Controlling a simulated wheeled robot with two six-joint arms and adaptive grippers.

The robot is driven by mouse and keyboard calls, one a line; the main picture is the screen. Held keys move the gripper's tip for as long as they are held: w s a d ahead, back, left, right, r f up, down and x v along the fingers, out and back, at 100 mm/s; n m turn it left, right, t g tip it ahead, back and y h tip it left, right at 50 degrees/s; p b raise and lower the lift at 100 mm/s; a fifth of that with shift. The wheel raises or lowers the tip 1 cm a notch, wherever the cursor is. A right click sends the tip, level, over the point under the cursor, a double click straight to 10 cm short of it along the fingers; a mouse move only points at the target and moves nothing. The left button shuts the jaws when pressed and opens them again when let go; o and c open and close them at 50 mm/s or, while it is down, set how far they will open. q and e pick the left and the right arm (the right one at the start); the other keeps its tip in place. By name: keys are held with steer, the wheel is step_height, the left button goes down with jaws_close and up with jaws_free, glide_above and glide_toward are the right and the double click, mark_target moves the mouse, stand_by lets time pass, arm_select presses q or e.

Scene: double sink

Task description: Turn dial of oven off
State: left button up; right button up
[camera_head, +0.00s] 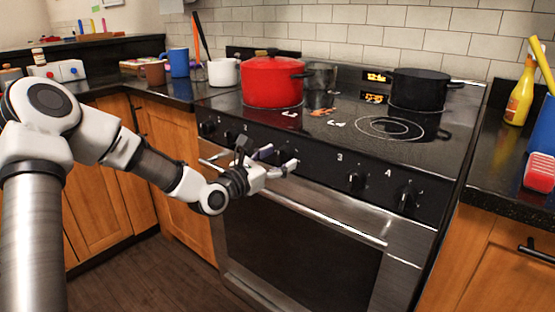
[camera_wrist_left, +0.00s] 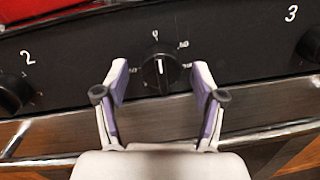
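The black oven dial (camera_wrist_left: 160,72) sits on the front panel between the dials marked 2 and 3. In the left wrist view its white pointer line stands upright, toward the 0 mark above it. In the left wrist view the fingers of my left gripper (camera_wrist_left: 160,88) are spread, one on each side of the dial, with gaps visible. It holds nothing. My right gripper does not show.
Other black dials flank it, such as one under number 3 (camera_head: 356,181) and one under number 4 (camera_head: 407,197). The oven door handle (camera_head: 330,219) runs below the panel. A red pot (camera_head: 272,83) and a black pot (camera_head: 417,89) stand on the cooktop.

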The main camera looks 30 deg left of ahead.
arm_select(q)
step_height(320, 180, up, 10)
stand_by(0.5)
stand_by(0.4)
